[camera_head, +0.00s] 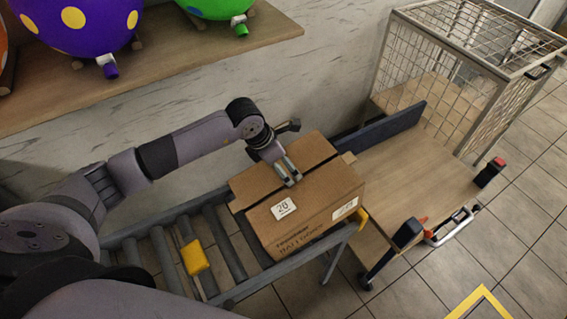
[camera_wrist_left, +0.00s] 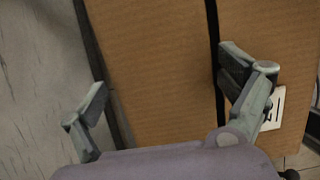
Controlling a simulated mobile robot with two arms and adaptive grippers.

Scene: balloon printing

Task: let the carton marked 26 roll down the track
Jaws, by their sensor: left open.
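A brown carton (camera_head: 314,222) sits upright at the right end of the roller track (camera_head: 222,243). Its top label (camera_head: 284,208) looks like 20 or 26; the last digit is too small to be sure. My left gripper (camera_head: 289,174) is open over the carton's top, its fingers at the upper surface. In the left wrist view, the open fingers (camera_wrist_left: 165,100) straddle part of the brown carton top (camera_wrist_left: 150,50), with a dark seam beside the right finger. I cannot tell whether they touch it. My right gripper is not in view.
A yellow block (camera_head: 195,257) sits on the rollers left of the carton. A wooden-topped cart (camera_head: 415,185) stands beyond the track's right end, with a wire cage (camera_head: 470,60) behind it. A shelf (camera_head: 180,50) with balloon-like objects runs along the wall.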

